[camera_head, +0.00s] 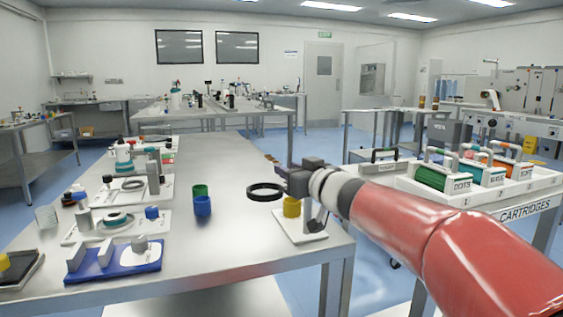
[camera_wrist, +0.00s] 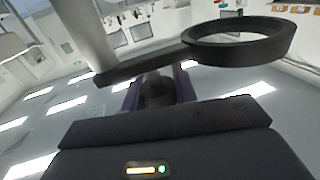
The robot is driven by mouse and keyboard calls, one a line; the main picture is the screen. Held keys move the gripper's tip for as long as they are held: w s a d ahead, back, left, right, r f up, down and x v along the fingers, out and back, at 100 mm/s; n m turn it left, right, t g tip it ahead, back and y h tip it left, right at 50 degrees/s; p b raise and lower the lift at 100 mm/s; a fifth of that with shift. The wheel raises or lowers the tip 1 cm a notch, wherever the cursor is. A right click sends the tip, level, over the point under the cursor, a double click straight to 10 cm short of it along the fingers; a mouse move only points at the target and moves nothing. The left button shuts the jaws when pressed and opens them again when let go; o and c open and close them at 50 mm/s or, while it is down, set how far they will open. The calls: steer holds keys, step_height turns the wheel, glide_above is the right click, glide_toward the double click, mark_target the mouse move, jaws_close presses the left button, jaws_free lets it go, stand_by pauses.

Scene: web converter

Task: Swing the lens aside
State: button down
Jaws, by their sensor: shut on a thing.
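The lens is a black ring (camera_head: 265,199) on a short dark arm, held level above the right end of the near steel table. In the wrist view the lens ring (camera_wrist: 240,58) is at the upper right, its arm (camera_wrist: 140,67) running down to the left. My gripper (camera_head: 286,177) is shut on the lens, right of the ring. The exact contact is hidden by the gripper body. A pale post (camera_wrist: 85,30) rises at the upper left of the wrist view.
A blue tray (camera_head: 125,270) and white boards with parts fill the table's left side. A cartridge rack (camera_head: 520,212) stands at right. The table's front middle is clear.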

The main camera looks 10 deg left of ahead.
stand_by(0.6)
steer(key=c, duration=1.1)
jaws_free()
steer(key=v, duration=0.8)
steer(key=shift+w+d, duration=0.1)
steer(key=shift+d, duration=0.05)
